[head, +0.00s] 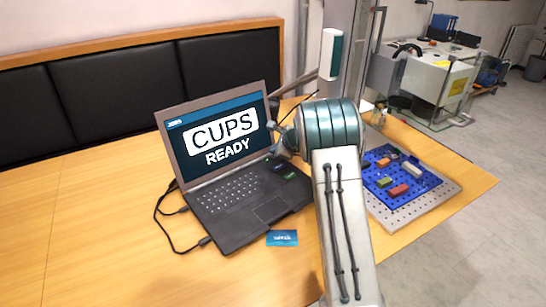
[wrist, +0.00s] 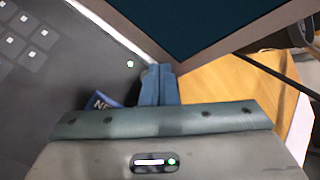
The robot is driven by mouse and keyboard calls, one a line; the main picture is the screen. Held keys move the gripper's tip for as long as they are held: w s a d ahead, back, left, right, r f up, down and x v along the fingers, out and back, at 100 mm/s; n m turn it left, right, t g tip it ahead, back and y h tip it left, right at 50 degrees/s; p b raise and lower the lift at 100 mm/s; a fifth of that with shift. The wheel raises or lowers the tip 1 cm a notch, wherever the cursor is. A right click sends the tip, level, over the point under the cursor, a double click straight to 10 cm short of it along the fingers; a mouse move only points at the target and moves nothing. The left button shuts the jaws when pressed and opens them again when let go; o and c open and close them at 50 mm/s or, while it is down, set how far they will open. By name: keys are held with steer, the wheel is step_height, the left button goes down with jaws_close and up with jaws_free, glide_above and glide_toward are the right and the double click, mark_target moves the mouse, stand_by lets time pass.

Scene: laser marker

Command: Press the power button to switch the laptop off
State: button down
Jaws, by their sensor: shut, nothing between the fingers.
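The black laptop (head: 240,215) stands open on the wooden table. Its screen (head: 222,140) is lit and reads "CUPS READY". My gripper (head: 276,152) is over the right end of the keyboard deck, near the hinge, partly hidden by my arm in the head view. In the wrist view its two blue-grey fingers (wrist: 158,84) are shut together with nothing between them. A small green-lit spot, seemingly the power button (wrist: 130,64), shows on the deck just left of the fingertips. I cannot tell whether the fingertips touch the deck.
A blue card (head: 282,238) lies in front of the laptop. Black cables (head: 165,215) run along its left side. A perforated plate with a blue mat (head: 405,180) and small parts lies right of my arm. The table's left side is clear.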

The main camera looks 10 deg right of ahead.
stand_by(0.5)
steer(key=shift+f+b, duration=0.45)
steer(key=shift+f, duration=0.15)
stand_by(0.4)
steer(key=shift+r+p, duration=0.3)
steer(key=shift+r, duration=0.3)
step_height(320, 180, up, 6)
steer(key=p, duration=0.4)
steer(key=shift+p, duration=0.4)
stand_by(1.8)
